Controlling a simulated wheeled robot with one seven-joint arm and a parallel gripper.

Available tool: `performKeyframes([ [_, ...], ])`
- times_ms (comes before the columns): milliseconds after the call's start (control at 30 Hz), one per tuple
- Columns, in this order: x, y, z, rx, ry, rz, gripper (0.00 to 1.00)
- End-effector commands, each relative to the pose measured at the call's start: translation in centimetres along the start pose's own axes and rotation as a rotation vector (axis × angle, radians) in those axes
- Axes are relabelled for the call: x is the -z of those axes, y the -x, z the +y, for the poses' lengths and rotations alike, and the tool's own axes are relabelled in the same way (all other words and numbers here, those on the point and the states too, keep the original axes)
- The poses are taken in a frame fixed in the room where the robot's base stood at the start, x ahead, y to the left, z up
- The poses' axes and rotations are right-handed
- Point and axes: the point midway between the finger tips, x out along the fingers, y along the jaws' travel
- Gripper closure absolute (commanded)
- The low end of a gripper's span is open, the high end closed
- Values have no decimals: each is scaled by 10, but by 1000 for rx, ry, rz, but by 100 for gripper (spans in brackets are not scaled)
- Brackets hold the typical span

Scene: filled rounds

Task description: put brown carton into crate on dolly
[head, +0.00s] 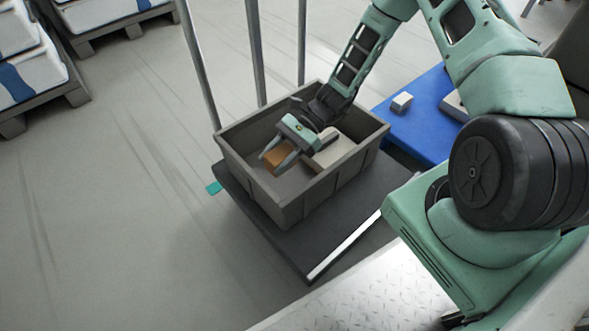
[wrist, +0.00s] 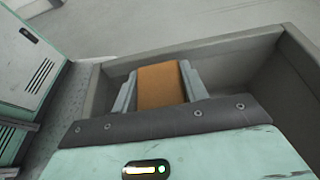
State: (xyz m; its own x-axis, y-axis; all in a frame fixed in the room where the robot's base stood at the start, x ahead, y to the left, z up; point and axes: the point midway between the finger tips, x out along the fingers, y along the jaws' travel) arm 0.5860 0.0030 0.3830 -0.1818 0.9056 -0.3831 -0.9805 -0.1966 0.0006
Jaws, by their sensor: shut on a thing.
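The brown carton (head: 274,159) is between the fingers of my gripper (head: 279,157), inside the upper space of the crate. In the wrist view the brown carton (wrist: 161,85) sits between both fingers of my gripper (wrist: 160,85), which is shut on it. The grey crate (head: 272,210) stands on the dark flat dolly (head: 290,241). I cannot tell whether the carton touches the crate floor. The crate wall also shows in the wrist view (wrist: 190,50).
A pale box (head: 333,155) lies in the crate, right of my gripper. A blue surface (head: 426,124) behind it bears a small white box (head: 401,102). Upright metal poles (head: 257,55) rise behind the crate. Loaded pallets (head: 40,95) stand far left; the floor between is clear.

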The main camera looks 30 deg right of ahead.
Motion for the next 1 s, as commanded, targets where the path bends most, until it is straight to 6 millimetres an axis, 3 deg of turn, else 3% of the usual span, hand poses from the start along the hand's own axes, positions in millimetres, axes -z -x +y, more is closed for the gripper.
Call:
performKeyframes([
  [200, 36, -15, 0, -1, 0, -2, 84],
  [367, 49, -20, 0, 0, 0, -1, 84],
  [600, 84, -35, 0, 0, 0, -2, 84],
  [1000, 89, -37, 0, 2, 1, -1, 84],
])
